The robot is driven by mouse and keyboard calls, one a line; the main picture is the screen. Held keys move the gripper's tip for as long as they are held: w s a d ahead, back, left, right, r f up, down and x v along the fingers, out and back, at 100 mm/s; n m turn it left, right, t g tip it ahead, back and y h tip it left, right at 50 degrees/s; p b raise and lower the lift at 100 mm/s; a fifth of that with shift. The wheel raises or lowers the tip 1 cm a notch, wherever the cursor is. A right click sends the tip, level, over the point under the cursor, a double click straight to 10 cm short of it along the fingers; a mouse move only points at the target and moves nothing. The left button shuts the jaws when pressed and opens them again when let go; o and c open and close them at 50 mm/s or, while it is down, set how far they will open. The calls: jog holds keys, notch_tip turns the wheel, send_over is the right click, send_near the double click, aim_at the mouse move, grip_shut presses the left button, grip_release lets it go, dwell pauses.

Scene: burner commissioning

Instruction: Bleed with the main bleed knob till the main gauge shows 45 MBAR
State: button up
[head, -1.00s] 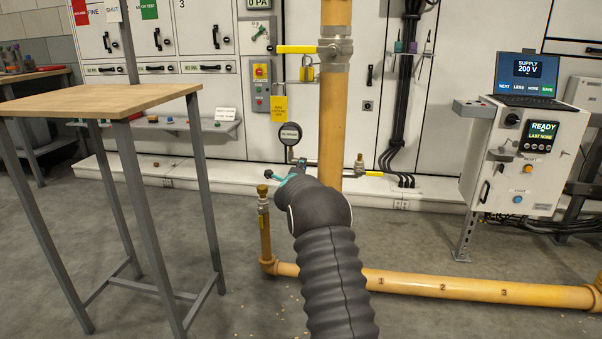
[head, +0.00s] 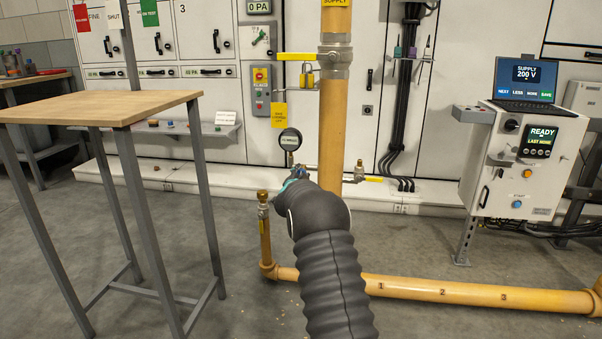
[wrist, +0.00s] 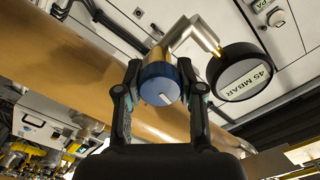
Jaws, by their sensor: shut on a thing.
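The main bleed knob is a blue round knob (wrist: 158,84) with a white mark on its face, in the middle of the wrist view. My gripper (wrist: 159,72) has a finger on either side of it and is shut on it. The main gauge (wrist: 243,78) sits just right of the knob, and its face reads 45 MBAR. In the head view the main gauge (head: 290,139) stands left of the yellow pipe, its text too small to read. My gripper (head: 303,175) is below it there, partly hidden by my arm, which also hides the knob.
The vertical yellow pipe (head: 333,130) stands right beside my arm, with a yellow-handled valve (head: 296,56) above. A short capped pipe (head: 264,225) rises close to the left. A wooden-topped table (head: 100,105) stands at left, a control cabinet (head: 520,160) at right.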

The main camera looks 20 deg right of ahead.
jog(key=shift+n+p, duration=0.35)
jog(key=shift+n, duration=0.85)
jog(key=o, duration=1.2)
jog(key=shift+c, duration=0.2)
jog(key=v, duration=1.2)
